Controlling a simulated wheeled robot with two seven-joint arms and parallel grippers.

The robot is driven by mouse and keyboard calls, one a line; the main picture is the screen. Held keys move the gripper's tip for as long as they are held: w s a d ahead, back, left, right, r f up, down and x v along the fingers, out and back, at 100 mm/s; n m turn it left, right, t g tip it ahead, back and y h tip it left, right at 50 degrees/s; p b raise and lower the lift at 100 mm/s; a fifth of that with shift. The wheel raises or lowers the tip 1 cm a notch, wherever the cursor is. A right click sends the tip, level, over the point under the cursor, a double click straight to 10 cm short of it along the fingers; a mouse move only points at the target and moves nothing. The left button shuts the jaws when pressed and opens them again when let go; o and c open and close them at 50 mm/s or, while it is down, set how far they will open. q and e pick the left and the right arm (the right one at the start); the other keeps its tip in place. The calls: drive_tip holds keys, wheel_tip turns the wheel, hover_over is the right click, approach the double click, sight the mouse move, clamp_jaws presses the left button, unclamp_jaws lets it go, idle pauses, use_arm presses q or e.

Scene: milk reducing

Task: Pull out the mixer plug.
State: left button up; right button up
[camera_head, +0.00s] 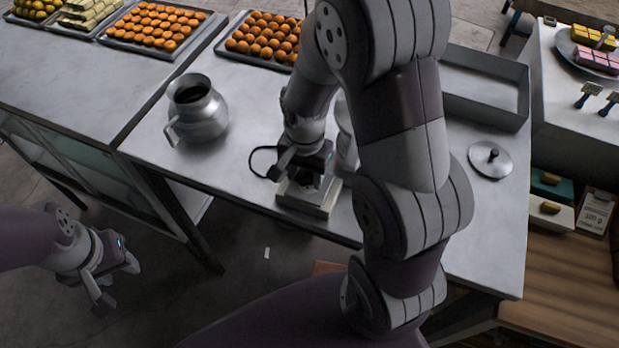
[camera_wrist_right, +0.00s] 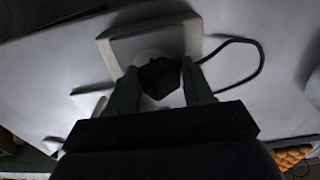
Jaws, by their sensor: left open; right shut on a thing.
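My right gripper (camera_head: 302,178) is shut on the black plug (camera_wrist_right: 160,76), with a finger on each side of it. The plug sits right in front of the round face of a pale square socket box (camera_wrist_right: 118,48). I cannot tell whether its pins are still in the socket. The socket box also shows in the head view (camera_head: 312,201), near the table's front edge below the gripper. A black cable (camera_wrist_right: 258,62) loops out beside the plug. My left gripper (camera_head: 118,278) is open and empty, off the table in front. The mixer is not clearly seen; my right arm covers much of that area.
A metal jug (camera_head: 199,115) stands left of my right gripper. Trays of round orange pastries (camera_head: 265,38) lie at the back. A grey empty tray (camera_head: 485,90) and a round lid (camera_head: 490,160) are right of my arm.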

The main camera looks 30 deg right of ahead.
sight(305, 172)
drive_tip(key=shift+r+p, duration=0.55)
drive_tip(key=shift+p, duration=0.1)
drive_tip(key=shift+r+p, duration=0.5)
drive_tip(key=shift+r, duration=0.05)
drive_tip(key=shift+r+p, duration=1.8)
drive_tip(key=shift+r, duration=0.1)
drive_tip(key=shift+f, duration=0.1)
